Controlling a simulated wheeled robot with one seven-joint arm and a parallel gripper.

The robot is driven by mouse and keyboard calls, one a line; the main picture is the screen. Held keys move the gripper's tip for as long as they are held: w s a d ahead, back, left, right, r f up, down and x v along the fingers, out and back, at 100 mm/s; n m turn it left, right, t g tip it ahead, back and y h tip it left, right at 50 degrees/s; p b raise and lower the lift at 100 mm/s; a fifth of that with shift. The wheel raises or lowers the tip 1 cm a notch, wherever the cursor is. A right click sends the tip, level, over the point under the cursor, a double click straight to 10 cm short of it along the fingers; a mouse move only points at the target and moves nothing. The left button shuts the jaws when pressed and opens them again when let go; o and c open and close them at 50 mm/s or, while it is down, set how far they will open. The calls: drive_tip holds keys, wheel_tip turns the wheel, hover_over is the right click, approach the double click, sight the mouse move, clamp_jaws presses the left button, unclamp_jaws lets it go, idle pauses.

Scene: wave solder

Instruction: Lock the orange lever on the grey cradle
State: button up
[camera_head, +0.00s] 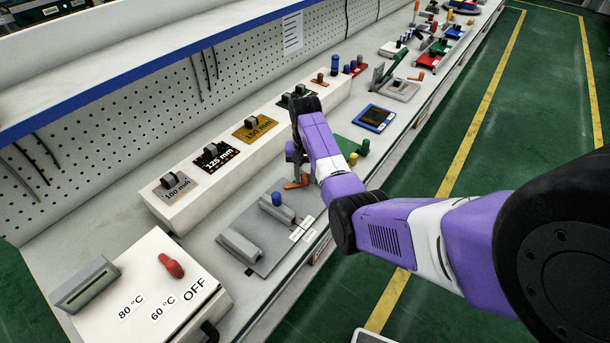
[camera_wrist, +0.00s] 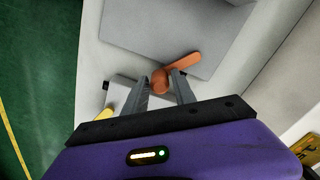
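An orange lever (camera_wrist: 185,62) with a round orange knob (camera_wrist: 159,80) shows in the wrist view, beside the edge of a large grey plate. In the head view the orange lever (camera_head: 298,184) shows just below my gripper (camera_head: 296,170). In the wrist view my gripper (camera_wrist: 161,82) has its fingers apart, one on each side of the knob. Firm contact with the knob is not clear. A light grey body (camera_wrist: 125,88) with dark ends, perhaps the grey cradle, lies under the fingers and is partly hidden by them. My arm covers most of it in the head view.
A grey plate (camera_head: 257,254) with raised grey blocks and a blue knob (camera_head: 276,198) lies at the near side. A green board (camera_head: 348,146) with yellow and green pegs is beyond my gripper. A long white block (camera_head: 186,208) carries labelled width gauges behind. A heater box (camera_head: 150,290) stands front left.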

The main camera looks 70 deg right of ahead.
clamp_jaws()
idle(1.3)
